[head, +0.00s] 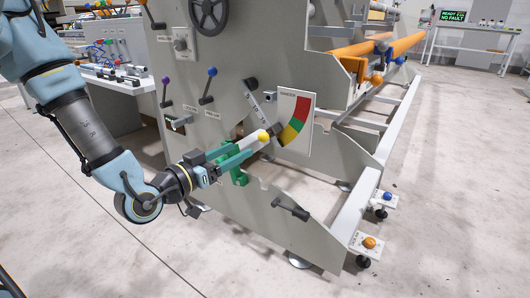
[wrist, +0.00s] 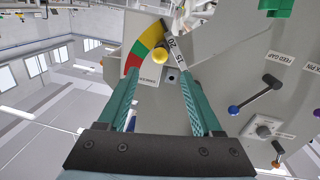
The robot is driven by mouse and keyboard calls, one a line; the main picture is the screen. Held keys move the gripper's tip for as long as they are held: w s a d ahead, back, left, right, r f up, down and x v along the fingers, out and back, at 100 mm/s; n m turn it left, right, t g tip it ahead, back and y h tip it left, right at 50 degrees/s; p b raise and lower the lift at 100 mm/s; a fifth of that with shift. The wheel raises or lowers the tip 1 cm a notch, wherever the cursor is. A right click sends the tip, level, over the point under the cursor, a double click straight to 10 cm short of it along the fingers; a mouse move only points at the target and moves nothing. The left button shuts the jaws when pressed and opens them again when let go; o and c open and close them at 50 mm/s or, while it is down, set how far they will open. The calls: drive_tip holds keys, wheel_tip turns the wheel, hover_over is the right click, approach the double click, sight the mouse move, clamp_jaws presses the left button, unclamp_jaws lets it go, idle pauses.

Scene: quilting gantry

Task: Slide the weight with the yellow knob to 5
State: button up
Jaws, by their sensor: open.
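The yellow knob (head: 263,136) is a round ball in front of the panel; it also shows in the wrist view (wrist: 160,57). The scale arm (wrist: 178,55) slants just right of the knob there, with 15 and 20 readable. In the head view the scale arm (head: 259,104) slopes down to the right. The weight's body is hard to make out, and I cannot tell which number it stands at. My gripper (wrist: 160,76) is open, its teal fingers either side of the knob in the picture, with the knob appearing beyond the tips. In the head view my gripper (head: 252,147) is close to the knob.
A red, yellow and green dial plate (head: 296,122) stands behind the knob. A green bracket (head: 239,176) is just below my fingers. Levers with a blue knob (head: 212,72) and a purple knob (head: 165,80) project to the left. A black handle (head: 290,209) sits lower right.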

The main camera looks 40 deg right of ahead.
sight(259, 138)
drive_tip(key=d, duration=0.3)
drive_tip(key=w+d+b, duration=0.1)
drive_tip(key=d, duration=0.3)
drive_tip(key=d+b, duration=0.1)
drive_tip(key=d, duration=0.2)
drive_tip(key=shift+w+d, duration=0.25)
drive_tip(key=shift+c, duration=0.3)
clamp_jaws()
idle(0.7)
drive_tip(key=shift+r, duration=0.15)
